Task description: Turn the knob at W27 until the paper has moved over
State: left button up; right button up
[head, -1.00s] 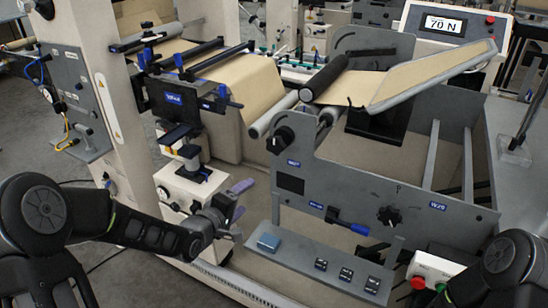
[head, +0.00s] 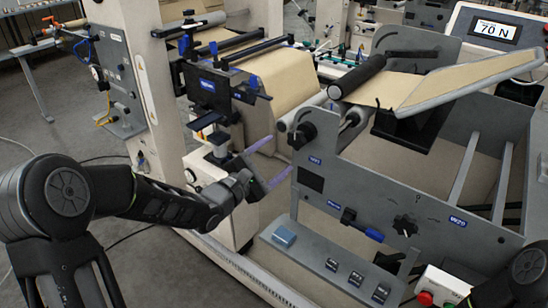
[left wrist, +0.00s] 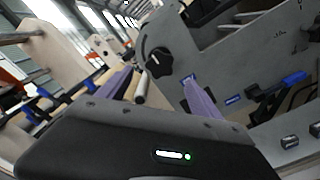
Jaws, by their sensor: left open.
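The black knob (head: 303,136) sits on the upper left of the grey side plate (head: 345,185), above a blue W27 label (head: 314,160). It also shows in the left wrist view (left wrist: 157,63), with a white mark on its face. My left gripper (head: 280,153) is open, its two purple fingers spread just left of the knob, apparently not touching it. In the left wrist view the knob shows ahead, between the fingers (left wrist: 158,82). Brown paper (head: 280,78) runs over the rollers and onto a tilted table (head: 460,80). My right gripper is out of view.
A second knob (head: 405,225) is at the plate's lower right, by a W29 label. A blue-handled lever (head: 362,225) juts out nearby. A button shelf (head: 320,262) projects below the plate. A display (head: 495,30) reads 70 N. Rollers (head: 358,76) lie above the W27 knob.

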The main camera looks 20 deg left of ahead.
aim_at(295, 142)
pick_arm(q)
jog(key=shift+b+x, duration=0.7)
jog(key=shift+x, duration=4.3)
jog(key=shift+c, duration=0.4)
jog(key=c, duration=1.3)
jog(key=shift+f+m+b, duration=0.1)
jog(key=shift+m+b, duration=1.5)
jog(key=shift+m, duration=0.1)
jog(key=shift+m+b, duration=0.65)
jog(key=shift+m, duration=0.55)
